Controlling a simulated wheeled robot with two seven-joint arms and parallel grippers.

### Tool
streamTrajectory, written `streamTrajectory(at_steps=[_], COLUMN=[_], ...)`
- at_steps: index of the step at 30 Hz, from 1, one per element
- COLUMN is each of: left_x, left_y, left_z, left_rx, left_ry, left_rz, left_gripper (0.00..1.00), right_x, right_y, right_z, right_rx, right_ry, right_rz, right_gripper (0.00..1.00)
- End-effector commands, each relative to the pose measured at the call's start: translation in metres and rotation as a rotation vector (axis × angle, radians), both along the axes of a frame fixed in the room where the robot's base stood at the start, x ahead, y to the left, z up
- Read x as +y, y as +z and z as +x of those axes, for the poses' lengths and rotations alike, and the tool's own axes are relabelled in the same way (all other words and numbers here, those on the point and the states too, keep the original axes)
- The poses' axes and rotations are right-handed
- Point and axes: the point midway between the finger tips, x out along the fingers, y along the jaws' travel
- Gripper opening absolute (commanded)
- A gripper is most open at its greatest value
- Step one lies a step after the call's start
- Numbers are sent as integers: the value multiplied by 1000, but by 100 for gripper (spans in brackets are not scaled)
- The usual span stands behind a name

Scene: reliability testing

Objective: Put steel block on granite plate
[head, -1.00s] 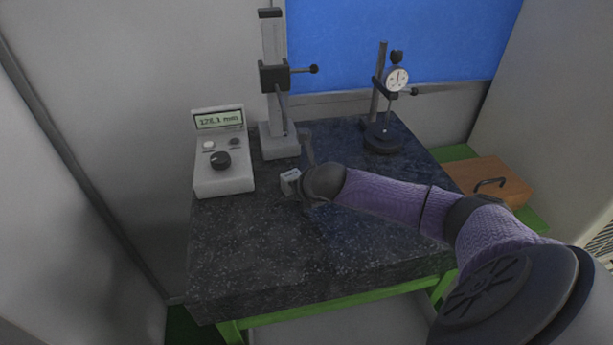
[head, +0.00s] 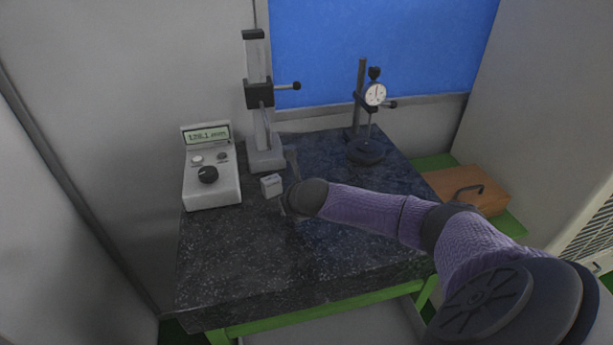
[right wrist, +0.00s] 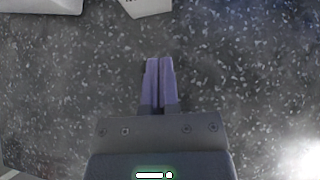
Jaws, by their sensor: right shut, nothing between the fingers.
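The steel block (head: 271,186) is a small pale grey box. It rests on the dark speckled granite plate (head: 250,262), in front of the height stand. In the right wrist view part of the block (right wrist: 146,6) shows at the top edge, cut off by the frame, with some dark marking. My right gripper (head: 285,206) is just right of the block in the head view, partly hidden by its own wrist. In the right wrist view the gripper's fingers (right wrist: 160,62) are shut together, with nothing between them, over bare granite and apart from the block. My left gripper is not in view.
A height stand (head: 259,105) stands behind the block. A digital readout box (head: 211,184) is to its left. A dial gauge stand (head: 366,150) is at the back right. A wooden case (head: 468,188) lies right of the plate. The plate's front is clear.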

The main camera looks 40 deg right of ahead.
Motion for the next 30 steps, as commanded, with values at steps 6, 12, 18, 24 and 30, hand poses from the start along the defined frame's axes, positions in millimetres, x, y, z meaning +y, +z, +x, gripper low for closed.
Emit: streamTrajectory(at_steps=[6,12,18,24,30], left_x=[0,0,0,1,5], left_y=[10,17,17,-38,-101], left_z=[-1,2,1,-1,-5], left_rx=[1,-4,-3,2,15], left_ry=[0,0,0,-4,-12], left_rz=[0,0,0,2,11], left_gripper=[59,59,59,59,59], right_x=[6,14,17,-22,-101], right_y=[28,55,68,66,62], right_z=[-24,-51,-64,-19,-13], right_rx=[-1,0,-10,-453,-912], right_ry=[4,3,-6,-292,-514], right_rz=[-4,-4,4,342,952], right_gripper=[0,0,0,0,0])
